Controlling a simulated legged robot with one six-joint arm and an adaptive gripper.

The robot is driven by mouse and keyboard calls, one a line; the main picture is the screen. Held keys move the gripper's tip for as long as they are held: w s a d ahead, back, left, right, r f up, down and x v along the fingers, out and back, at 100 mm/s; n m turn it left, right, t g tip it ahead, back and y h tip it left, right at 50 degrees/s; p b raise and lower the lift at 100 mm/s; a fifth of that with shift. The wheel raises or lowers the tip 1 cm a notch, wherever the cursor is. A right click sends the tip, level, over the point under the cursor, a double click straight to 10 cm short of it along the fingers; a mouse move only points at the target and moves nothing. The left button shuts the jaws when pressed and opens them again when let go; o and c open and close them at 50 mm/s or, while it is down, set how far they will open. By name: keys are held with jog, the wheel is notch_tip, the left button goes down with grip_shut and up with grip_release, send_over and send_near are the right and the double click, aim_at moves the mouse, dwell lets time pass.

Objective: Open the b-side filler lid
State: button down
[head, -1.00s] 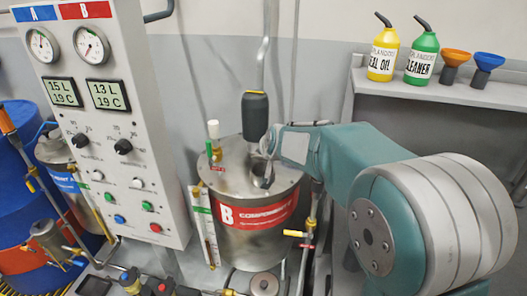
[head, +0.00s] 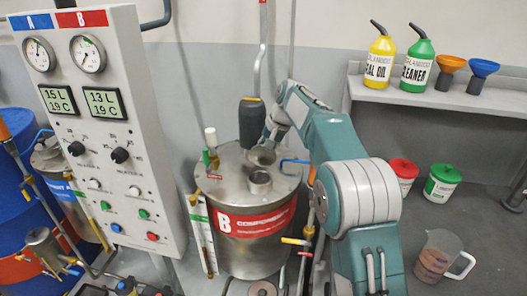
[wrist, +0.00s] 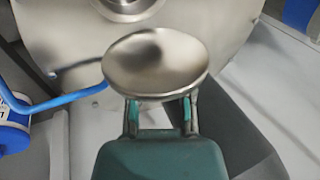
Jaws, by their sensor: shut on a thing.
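The B tank (head: 250,243) is a steel drum with a red "B COMPONENT" label. On its top the short filler neck (head: 260,184) shows an open mouth. The round metal filler lid (head: 262,156) is off the mouth, raised and tilted just behind it; whether it still meets its hinge is hard to tell. My gripper (head: 270,138) is at the lid from behind and above. In the wrist view the lid (wrist: 155,62) is a bright disc in front of the fingers (wrist: 160,110), which are shut on its edge. The fingertips are partly hidden by the lid.
A black-gripped vertical pipe (head: 252,122) stands close behind the lid. A white-capped fitting (head: 211,140) rises from the tank top at left. The gauge panel (head: 105,130) stands left. A blue handle (head: 295,162) is beside my arm. A jug (head: 437,257) stands on the floor at right.

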jog(key=shift+w+g, duration=0.45)
jog(key=shift+g, duration=0.05)
jog(key=shift+r, duration=0.1)
dwell(0.3)
jog(key=shift+c, duration=2.4)
grip_release()
jog(key=d+r, duration=0.4)
jog(key=d, duration=1)
jog(key=shift+w, duration=0.3)
